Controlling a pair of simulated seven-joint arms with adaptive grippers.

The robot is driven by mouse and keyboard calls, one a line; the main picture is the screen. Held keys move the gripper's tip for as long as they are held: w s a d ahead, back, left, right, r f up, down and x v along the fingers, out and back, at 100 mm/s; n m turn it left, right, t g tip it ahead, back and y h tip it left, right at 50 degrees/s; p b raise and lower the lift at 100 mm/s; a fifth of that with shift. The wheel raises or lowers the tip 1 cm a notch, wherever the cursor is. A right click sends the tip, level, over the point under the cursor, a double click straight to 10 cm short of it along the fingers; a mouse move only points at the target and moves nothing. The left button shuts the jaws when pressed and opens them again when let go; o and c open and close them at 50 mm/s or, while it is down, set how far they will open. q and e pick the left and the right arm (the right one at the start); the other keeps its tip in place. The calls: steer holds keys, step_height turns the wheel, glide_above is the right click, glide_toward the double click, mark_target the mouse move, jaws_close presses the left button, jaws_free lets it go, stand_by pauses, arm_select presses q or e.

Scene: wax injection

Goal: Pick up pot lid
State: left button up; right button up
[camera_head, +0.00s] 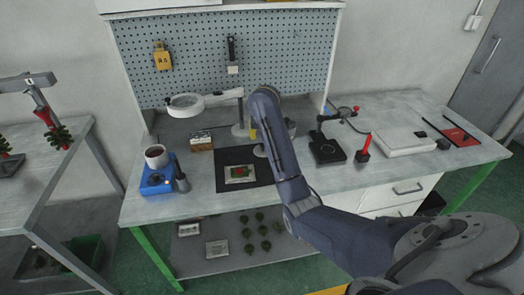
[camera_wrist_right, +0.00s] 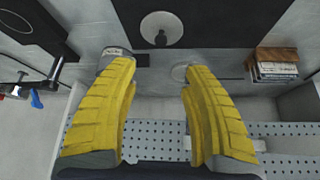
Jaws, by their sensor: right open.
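The pot lid (camera_wrist_right: 161,30) is a pale disc with a dark knob, lying on the black mat (camera_wrist_right: 222,22). In the head view only the lid's left edge (camera_head: 259,151) shows beside my right arm. My right gripper (camera_wrist_right: 158,65) is open and empty, its two yellow fingers spread apart. The lid appears between and beyond the fingertips, not touched by them. In the head view the gripper is mostly hidden behind my arm; a bit of yellow finger (camera_head: 252,133) shows. A grey pot (camera_wrist_right: 114,56) stands partly behind one finger. My left gripper is out of view.
A magnifier lamp (camera_head: 187,104) stands behind the mat. A blue heater with a pot (camera_head: 156,178) is at the left, and a small stacked box (camera_head: 201,141) is near it. A black stand (camera_head: 327,150) is right of my arm. The pegboard (camera_head: 200,55) closes off the back.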

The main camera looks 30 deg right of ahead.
mark_target(263, 148)
steer(key=shift+x, duration=6.95)
steer(key=shift+a, duration=0.15)
steer(key=shift+c, duration=0.3)
jaws_close()
